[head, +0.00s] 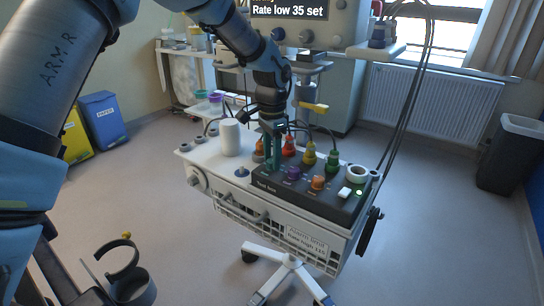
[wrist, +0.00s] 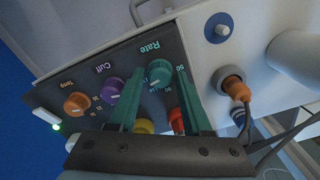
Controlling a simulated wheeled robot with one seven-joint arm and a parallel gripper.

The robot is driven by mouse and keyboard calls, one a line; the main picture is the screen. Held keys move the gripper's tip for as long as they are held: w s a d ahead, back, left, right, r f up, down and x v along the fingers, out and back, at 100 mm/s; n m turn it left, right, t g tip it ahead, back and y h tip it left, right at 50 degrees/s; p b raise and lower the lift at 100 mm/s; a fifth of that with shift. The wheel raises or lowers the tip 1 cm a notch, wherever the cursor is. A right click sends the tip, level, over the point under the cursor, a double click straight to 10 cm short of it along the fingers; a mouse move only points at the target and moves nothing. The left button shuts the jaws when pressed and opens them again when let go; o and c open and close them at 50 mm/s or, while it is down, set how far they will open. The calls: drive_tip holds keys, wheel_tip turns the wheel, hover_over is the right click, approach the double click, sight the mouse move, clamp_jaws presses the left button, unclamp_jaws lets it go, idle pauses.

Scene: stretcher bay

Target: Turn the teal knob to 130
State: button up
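The teal knob (wrist: 158,73) sits on a dark panel (wrist: 100,65) beside the word "Rate" in the wrist view. A pale pointer mark shows on its face. My gripper (wrist: 158,70) has its two teal fingers on either side of the knob, with narrow gaps showing between knob and fingertips. In the head view my gripper (head: 271,160) points down over the left part of the black box (head: 335,205), and its fingers hide the knob. A screen (head: 290,10) at the top reads "Rate low 35 set".
A purple knob (wrist: 112,88) and an orange knob (wrist: 77,103) sit beside the teal one. Red, yellow (head: 309,156) and green (head: 332,162) cabled plugs stand behind.

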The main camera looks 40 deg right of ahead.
drive_tip(key=shift+o, duration=1.2)
wheel_tip(320, 180, up, 11)
drive_tip(key=b, duration=0.2)
drive_tip(key=shift+b, duration=0.3)
drive_tip(key=shift+f, duration=0.15)
drive_tip(key=w+a+f+n, duration=0.2)
drive_tip(key=w+a+n, duration=0.3)
drive_tip(key=a, duration=0.7)
drive_tip(key=w+a+f+n, duration=0.1)
drive_tip(key=w+a+n, duration=0.35)
drive_tip(key=a, duration=0.75)
drive_tip(key=s+a+f+n, duration=0.1)
drive_tip(key=a+n, duration=0.2)
drive_tip(key=a, duration=0.5)
drive_tip(key=s+a+f+n+t, duration=0.1)
drive_tip(key=s+a+f+n, duration=0.1)
drive_tip(key=a, duration=0.7)
drive_tip(key=s+a+f+n, duration=0.1)
drive_tip(key=s+a+n, duration=0.1)
drive_tip(key=a+n, duration=0.3)
drive_tip(key=a, duration=0.3)
drive_tip(key=shift+s+a+f+t, duration=0.15)
drive_tip(key=shift+s+f+t, duration=0.1)
drive_tip(key=shift+f+t, duration=0.1)
